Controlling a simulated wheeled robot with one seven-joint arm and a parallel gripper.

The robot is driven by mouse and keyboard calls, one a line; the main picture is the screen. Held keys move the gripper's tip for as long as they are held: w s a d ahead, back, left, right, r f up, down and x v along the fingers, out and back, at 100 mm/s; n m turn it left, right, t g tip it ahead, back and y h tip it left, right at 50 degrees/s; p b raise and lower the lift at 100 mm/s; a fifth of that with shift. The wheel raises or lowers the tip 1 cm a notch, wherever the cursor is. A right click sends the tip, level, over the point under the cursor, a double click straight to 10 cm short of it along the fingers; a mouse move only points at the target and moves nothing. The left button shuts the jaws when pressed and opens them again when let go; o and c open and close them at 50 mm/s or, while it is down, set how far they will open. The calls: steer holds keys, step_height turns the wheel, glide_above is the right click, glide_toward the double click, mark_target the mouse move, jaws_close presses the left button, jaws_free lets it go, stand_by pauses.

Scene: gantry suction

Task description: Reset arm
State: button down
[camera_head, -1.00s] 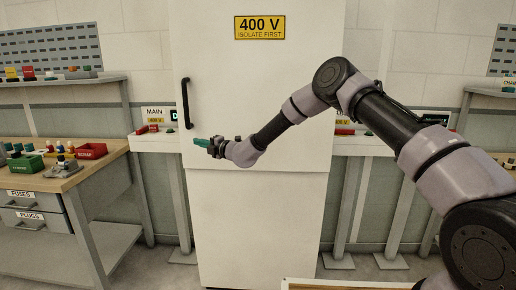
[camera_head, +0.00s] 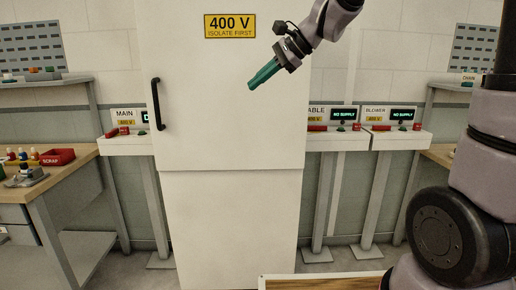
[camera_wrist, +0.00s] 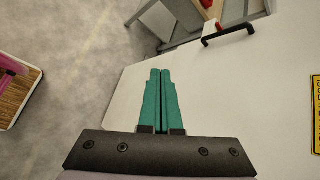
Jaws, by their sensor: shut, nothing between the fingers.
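My gripper (camera_head: 252,86) has teal fingers and is raised in front of the white cabinet (camera_head: 230,130), just below and right of the yellow 400 V sign (camera_head: 230,26). Its fingers are shut and point down and to the left. In the wrist view the two teal fingers (camera_wrist: 160,75) lie side by side with nothing between them. The cabinet's black handle (camera_head: 157,104) is left of the gripper, apart from it; the handle also shows in the wrist view (camera_wrist: 228,33).
The MAIN stand (camera_head: 126,146) is left of the cabinet. Two more stands (camera_head: 335,143) (camera_head: 400,140), with displays reading NO SUPPLY, are to its right. A workbench (camera_head: 60,182) with a red SCRAP bin (camera_head: 56,157) is at the left. A wood-edged surface (camera_head: 320,282) lies at the bottom.

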steer(key=s+d+n+t+h, duration=0.1)
steer(key=s+d+n+h, duration=0.1)
steer(key=s+d, duration=0.3)
steer(key=s+d+f+n+t+h, duration=0.1)
steer(key=s+d, duration=0.4)
steer(key=d, duration=0.6)
steer(key=s+d+n+t+h, duration=0.1)
steer(key=s+d+n+h, duration=0.3)
steer(key=d, duration=0.5)
steer(key=shift+s+f+t, duration=0.15)
steer(key=shift+s+t, duration=0.25)
steer(key=shift+s, duration=0.6)
